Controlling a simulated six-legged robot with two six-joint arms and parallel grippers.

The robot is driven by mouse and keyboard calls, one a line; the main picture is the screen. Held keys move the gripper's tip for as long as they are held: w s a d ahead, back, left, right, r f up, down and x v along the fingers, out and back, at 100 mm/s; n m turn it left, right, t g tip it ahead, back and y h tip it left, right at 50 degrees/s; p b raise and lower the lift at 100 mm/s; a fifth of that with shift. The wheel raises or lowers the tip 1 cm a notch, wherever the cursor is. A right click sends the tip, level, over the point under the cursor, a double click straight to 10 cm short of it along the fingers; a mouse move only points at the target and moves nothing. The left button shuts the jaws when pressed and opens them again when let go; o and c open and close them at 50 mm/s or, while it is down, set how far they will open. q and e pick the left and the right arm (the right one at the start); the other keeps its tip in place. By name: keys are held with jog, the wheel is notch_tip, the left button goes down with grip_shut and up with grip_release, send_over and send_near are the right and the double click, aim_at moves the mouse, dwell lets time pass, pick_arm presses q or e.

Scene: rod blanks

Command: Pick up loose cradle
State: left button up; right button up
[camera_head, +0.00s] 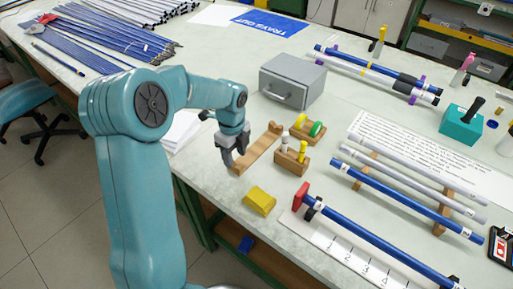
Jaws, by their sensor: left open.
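A loose wooden cradle (261,148), a light brown bar with a raised far end, lies on the pale bench top in front of the grey drawer box. My left gripper (234,158) points down at the near-left end of this cradle, with its grey fingers open. The fingers overlap that end in the picture; I cannot tell whether they touch it. Two similar wooden supports, one of them (439,222) at the right, stand under a blue rod and pale rods. My right gripper is not in view.
A grey drawer box (292,81) stands behind the cradle. Small wooden blocks with coloured pegs (292,157) sit close to its right. A yellow block (259,201) lies nearer the front edge. A white ruled board (335,240) with a blue rod lies at front right.

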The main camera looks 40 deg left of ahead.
aim_at(236, 166)
pick_arm(q)
notch_tip(236, 166, down, 5)
jog(key=shift+r, duration=0.1)
jog(key=shift+w, duration=0.1)
jog(key=shift+c, duration=0.6)
grip_shut()
jog(key=shift+r, duration=0.1)
